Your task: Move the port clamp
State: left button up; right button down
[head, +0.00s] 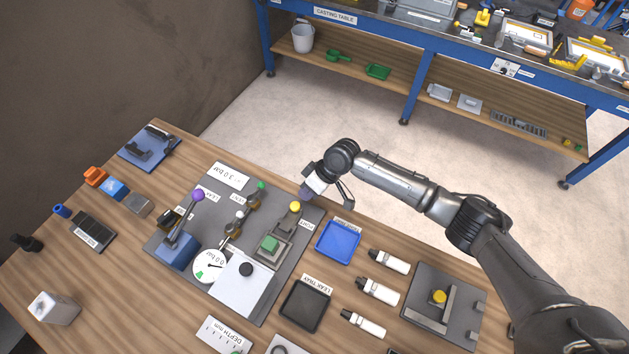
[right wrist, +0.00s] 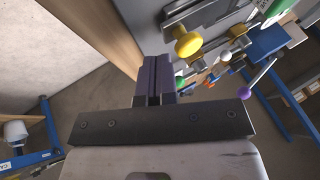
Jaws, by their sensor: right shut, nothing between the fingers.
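The port clamp shows as a lever with a yellow knob (head: 295,207) on the grey plate, beside a small block with a green top (head: 269,243). In the right wrist view the yellow knob (right wrist: 188,45) is just right of my fingers. My right gripper (head: 306,194) is above the plate's far edge, close to the yellow knob but apart from it in the right wrist view. Its fingers (right wrist: 154,80) are shut together with nothing between them. My left gripper is not in view.
The plate also carries a purple-knobbed lever (head: 198,195), a gauge (head: 210,266) and small valves. A blue tray (head: 338,243), a black tray (head: 305,305) and white bottles (head: 389,262) lie to the right. Open floor lies beyond the bench.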

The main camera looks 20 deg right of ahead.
aim_at(287, 218)
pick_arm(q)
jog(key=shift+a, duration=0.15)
pick_arm(e)
jog(key=shift+s+a+f, duration=0.1)
jog(key=shift+s+a, duration=0.2)
jog(key=shift+a, duration=0.2)
pick_arm(q)
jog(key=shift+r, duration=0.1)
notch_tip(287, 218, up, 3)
jog(key=p, duration=0.3)
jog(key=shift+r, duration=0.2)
pick_arm(e)
jog(key=s+a, duration=0.2)
jog(key=a, duration=0.1)
jog(key=shift+s+a, duration=0.25)
jog(key=shift+s, duration=0.05)
pick_arm(q)
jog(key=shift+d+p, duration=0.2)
jog(key=shift+p, duration=0.15)
pick_arm(e)
jog(key=shift+s+a, duration=0.1)
jog(key=shift+a, duration=0.05)
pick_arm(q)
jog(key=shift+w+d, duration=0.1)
